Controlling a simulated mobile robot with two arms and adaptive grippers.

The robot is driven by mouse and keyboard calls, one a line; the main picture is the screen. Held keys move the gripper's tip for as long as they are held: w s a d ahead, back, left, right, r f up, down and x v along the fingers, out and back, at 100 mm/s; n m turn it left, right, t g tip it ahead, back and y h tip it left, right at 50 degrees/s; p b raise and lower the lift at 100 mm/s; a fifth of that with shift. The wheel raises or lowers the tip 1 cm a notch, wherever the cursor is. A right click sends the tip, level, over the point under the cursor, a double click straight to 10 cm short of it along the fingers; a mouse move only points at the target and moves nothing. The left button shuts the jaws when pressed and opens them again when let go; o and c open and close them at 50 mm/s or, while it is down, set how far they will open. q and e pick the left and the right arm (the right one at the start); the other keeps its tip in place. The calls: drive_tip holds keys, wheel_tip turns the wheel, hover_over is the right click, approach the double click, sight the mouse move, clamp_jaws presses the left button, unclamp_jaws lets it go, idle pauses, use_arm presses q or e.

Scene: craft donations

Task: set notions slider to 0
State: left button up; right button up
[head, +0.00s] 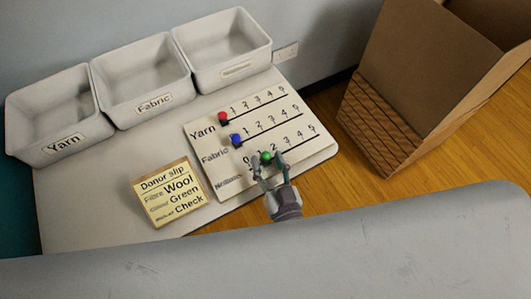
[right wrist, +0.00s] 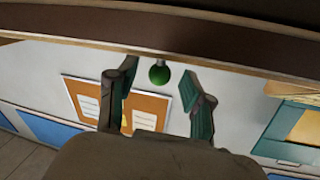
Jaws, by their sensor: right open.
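The slider board (head: 310,150) lies on the table with three rows, Yarn, Fabric and Notions. The green notions knob (head: 266,157) sits on the lowest row, right of the 0 and near the 1; its exact mark is partly hidden by my gripper. The red yarn knob (head: 223,118) and blue fabric knob (head: 236,140) are at the left ends of their rows. My right gripper (head: 267,164) is open, its fingers on either side of the green knob. In the right wrist view the green knob (right wrist: 159,74) shows between the spread fingers, apart from both. My left gripper is not in view.
Three empty grey bins labelled Yarn (head: 62,150), Fabric (head: 152,109) and Notions (head: 236,77) line the back. A donor slip (head: 168,192) reading Wool, Green, Check lies left of the board. A cardboard box (head: 410,95) stands on the floor at right.

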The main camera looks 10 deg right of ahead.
drive_tip(key=shift+w+a, duration=0.15)
drive_tip(key=shift+w, duration=0.95)
clamp_jaws()
